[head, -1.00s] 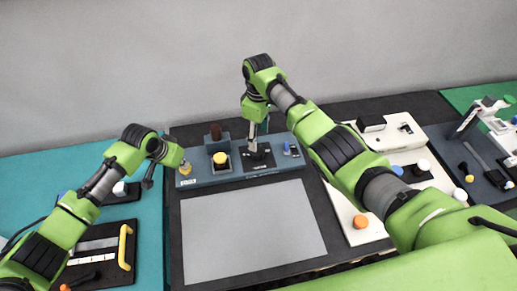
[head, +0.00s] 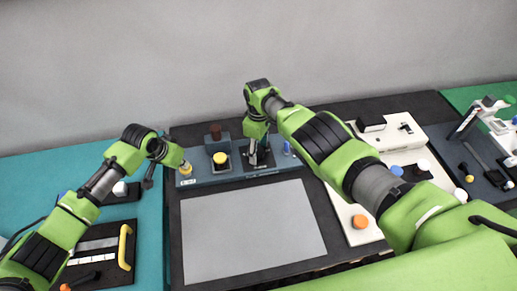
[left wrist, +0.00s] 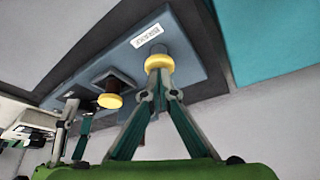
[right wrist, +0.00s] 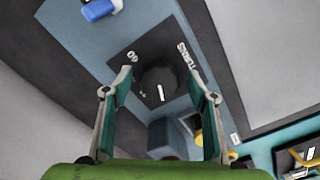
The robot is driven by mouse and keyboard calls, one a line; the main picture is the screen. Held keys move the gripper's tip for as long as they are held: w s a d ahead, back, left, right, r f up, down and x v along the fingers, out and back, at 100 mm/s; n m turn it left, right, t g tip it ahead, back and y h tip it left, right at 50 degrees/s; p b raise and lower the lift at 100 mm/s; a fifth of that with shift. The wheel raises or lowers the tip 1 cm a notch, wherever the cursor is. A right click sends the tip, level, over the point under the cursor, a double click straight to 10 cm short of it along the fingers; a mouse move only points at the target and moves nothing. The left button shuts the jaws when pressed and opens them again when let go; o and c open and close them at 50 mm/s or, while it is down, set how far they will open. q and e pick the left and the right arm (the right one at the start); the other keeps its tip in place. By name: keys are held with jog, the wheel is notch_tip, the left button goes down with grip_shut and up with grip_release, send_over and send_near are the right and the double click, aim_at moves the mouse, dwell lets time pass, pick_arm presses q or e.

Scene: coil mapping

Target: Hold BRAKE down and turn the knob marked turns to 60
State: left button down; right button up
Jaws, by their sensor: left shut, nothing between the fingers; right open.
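The yellow BRAKE button (left wrist: 159,62) sits at the end of a blue-grey panel (head: 207,180), beside a white BRAKE label (left wrist: 147,35). My left gripper (left wrist: 158,88) is shut and empty, its fingertips at the button and seemingly touching it; how far the button is pressed I cannot tell. The dark round turns knob (right wrist: 158,80) has a white pointer line, with a TURNS label (right wrist: 188,58) and a small number beside it. My right gripper (right wrist: 159,95) is open over the knob, with a finger on either side in the picture and a gap to each.
A blue part (head: 287,147) is right of the turns knob. A bare grey sheet (head: 250,232) lies in front of the panel.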

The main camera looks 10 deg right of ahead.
jog(key=c, duration=1.1)
jog(key=shift+m, duration=0.3)
jog(key=m, duration=0.3)
jog(key=shift+s+a, duration=0.1)
jog(key=m, duration=0.5)
jog(key=shift+a, duration=0.1)
jog(key=m, duration=0.6)
jog(key=shift+a, duration=0.1)
jog(key=m, duration=0.5)
jog(key=shift+a+m, duration=0.1)
jog(key=shift+m, duration=0.3)
